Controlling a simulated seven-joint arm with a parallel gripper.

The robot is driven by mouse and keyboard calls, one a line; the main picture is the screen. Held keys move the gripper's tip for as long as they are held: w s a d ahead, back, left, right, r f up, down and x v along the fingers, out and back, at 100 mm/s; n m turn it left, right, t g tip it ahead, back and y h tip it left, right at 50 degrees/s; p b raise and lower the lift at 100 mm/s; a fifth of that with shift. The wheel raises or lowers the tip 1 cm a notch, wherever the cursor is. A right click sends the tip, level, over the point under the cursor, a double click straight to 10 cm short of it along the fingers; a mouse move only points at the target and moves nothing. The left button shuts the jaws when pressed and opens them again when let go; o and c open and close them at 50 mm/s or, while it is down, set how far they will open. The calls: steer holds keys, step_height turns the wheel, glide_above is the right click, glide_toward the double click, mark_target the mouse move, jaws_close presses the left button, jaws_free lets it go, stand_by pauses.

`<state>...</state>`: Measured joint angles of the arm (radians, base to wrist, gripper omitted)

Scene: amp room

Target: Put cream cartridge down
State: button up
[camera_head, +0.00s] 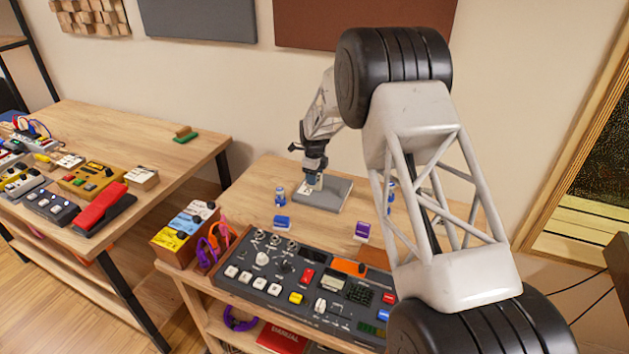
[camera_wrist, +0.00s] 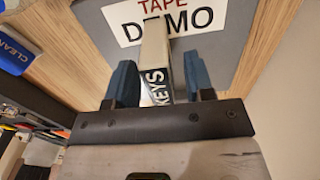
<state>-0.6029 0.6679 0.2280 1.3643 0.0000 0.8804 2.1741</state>
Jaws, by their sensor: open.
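My gripper is open, with a visible gap between the cartridge and the right finger. In the head view my gripper (camera_head: 313,180) is low over the grey slab (camera_head: 338,192), and the cartridge is mostly hidden there.
A control panel (camera_head: 300,285) fills the table front. A box of coloured cards (camera_head: 185,232) is at its left. The tabletop left of the slab is mostly clear.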

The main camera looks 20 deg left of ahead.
step_height(320, 180, up, 10)
steer(key=shift+f, duration=0.1)
stand_by(0.4)
stand_by(0.8)
steer(key=shift+d+r, duration=0.25)
steer(key=s+d+r+n+t, duration=0.1)
steer(key=s+d+r+n, duration=0.3)
steer(key=d+r, duration=0.7)
steer(key=s+d+r+n, duration=0.2)
steer(key=s+d+r, duration=0.5)
steer(key=d, duration=0.8)
steer(key=s+d+r+n, duration=0.2)
steer(key=s+d+r, duration=0.2)
steer(key=s+d, duration=0.4)
steer(key=s+d+r+n, duration=0.35)
steer(key=s+d, duration=0.35)
steer(key=d, duration=0.3)
steer(key=s+d+f+n, duration=0.1)
steer(key=s+d, duration=0.3)
steer(key=s, duration=0.5)
steer(key=s+d+f+n+t, duration=0.1)
steer(key=s+d+f+n, duration=0.1)
steer(key=s+d, duration=0.3)
steer(key=s+d+f+n, duration=0.1)
steer(key=s+d+n, duration=0.2)
steer(key=s, duration=1.1)
steer(key=shift+d+f+t, duration=0.25)
steer(key=shift+d+t, duration=0.05)
steer(key=shift+d, duration=0.45)
